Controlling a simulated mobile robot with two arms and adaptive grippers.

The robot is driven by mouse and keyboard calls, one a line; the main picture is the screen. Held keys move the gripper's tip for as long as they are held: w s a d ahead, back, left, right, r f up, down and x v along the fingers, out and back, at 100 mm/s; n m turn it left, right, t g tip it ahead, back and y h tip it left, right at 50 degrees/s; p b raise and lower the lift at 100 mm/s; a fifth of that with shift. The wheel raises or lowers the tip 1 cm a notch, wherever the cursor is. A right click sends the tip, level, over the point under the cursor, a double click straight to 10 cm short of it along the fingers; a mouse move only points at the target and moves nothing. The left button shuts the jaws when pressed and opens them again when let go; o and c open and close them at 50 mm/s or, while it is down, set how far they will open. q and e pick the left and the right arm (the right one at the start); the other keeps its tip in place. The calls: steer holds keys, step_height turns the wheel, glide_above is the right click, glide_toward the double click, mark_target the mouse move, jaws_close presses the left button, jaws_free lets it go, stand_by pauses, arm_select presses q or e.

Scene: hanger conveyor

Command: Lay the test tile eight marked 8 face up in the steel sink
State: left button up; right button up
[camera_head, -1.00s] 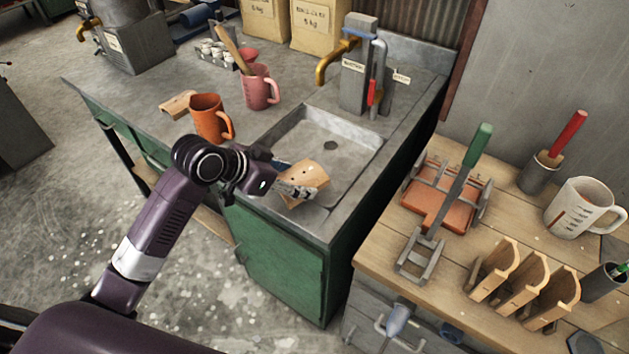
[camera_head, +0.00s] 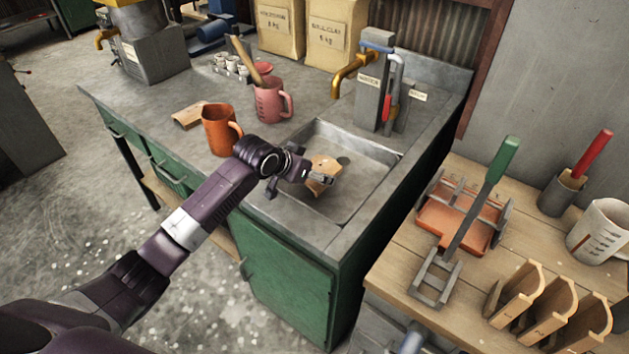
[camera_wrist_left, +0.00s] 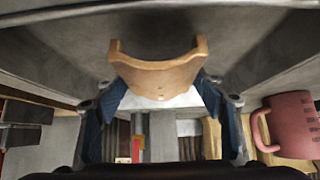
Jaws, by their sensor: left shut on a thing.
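The steel sink (camera_head: 352,192) is set into the counter beside the tap, and its drain shows behind the tile. My left gripper (camera_head: 318,178) is over the sink basin, shut on a tan curved tile (camera_head: 323,170). In the left wrist view the tile (camera_wrist_left: 158,74) sits between the two blue-padded fingers of the left gripper (camera_wrist_left: 160,95), its curved edge and raised side ends showing. No 8 can be read on it. I cannot tell whether the tile touches the basin floor. My right gripper is not in view.
An orange mug (camera_head: 218,130) stands close left of the sink, with a pink mug (camera_head: 268,101) behind it. A brass tap (camera_head: 350,72) reaches out behind the basin. The wooden bench (camera_head: 405,245) at right bears a green-handled press (camera_head: 470,205) and several upright tiles (camera_head: 548,300).

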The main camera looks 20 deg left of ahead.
arm_select(q)
steer(key=shift+f, duration=1.65)
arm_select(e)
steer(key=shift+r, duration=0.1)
arm_select(q)
steer(key=shift+f, duration=0.15)
steer(key=o, duration=1.2)
steer(key=shift+o, duration=1.3)
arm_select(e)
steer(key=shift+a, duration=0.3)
arm_select(q)
steer(key=v, duration=1.2)
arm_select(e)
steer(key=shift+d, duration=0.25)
arm_select(q)
steer(key=shift+s, duration=0.1)
